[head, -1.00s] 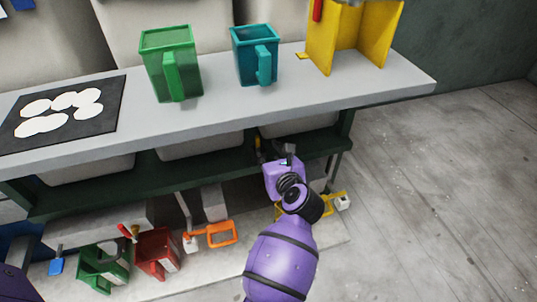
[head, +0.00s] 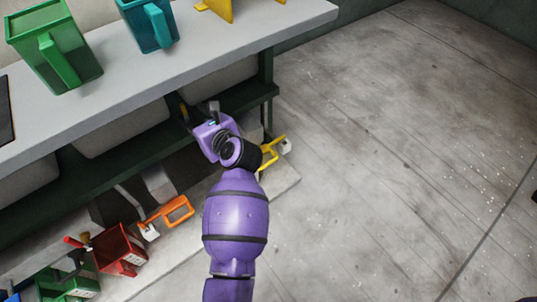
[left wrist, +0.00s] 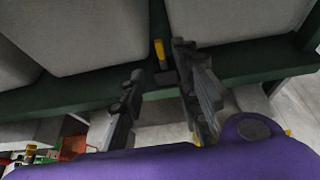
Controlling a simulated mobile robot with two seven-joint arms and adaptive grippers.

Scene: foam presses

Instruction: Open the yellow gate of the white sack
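My left gripper (head: 201,113) is at the edge of the dark green shelf below the grey tabletop. In the left wrist view its two dark fingers (left wrist: 162,92) are spread apart, with nothing held between them. A small upright yellow piece on a dark base, seemingly the yellow gate (left wrist: 160,50), stands beyond the fingertips, in line with the gap. It also shows as a small yellow spot in the head view (head: 184,112). Pale, rounded sack-like shapes lie on either side of it, one at left (left wrist: 105,40) and one at right (left wrist: 235,17). My right gripper is not in view.
A green jug (head: 50,50) and a teal jug (head: 145,25) stand on the tabletop (head: 240,35). Below are a red container (head: 122,252), an orange handle (head: 180,211) and a yellow handle (head: 270,158). The floor at right (head: 400,150) is clear.

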